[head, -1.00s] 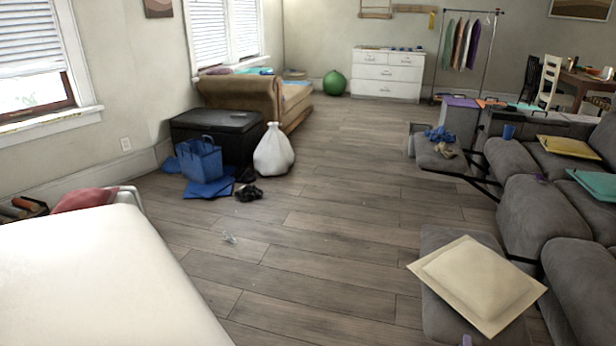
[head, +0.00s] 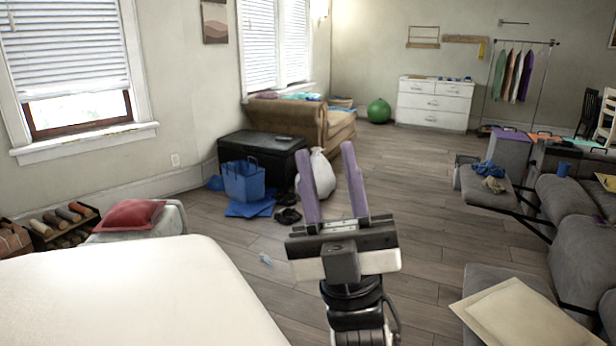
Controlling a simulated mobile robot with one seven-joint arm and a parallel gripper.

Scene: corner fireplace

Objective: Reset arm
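My gripper (head: 333,160) shows in the middle of the head view, at the end of my arm, pointing away from me into the room. Its two purple fingers stand well apart with nothing between them. Through the gap I see part of the white bag (head: 322,174) on the floor beyond. The gripper is raised and touches nothing that I can see. Only the end of my arm is in view, coming up from the bottom edge.
A white surface (head: 130,300) fills the lower left. Grey sofa seats (head: 575,240) with a cream envelope (head: 520,318) stand at the right. A black chest (head: 262,150), blue bag (head: 244,182) and dark shoes (head: 288,216) are further off. The wooden floor (head: 415,215) between is mostly clear.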

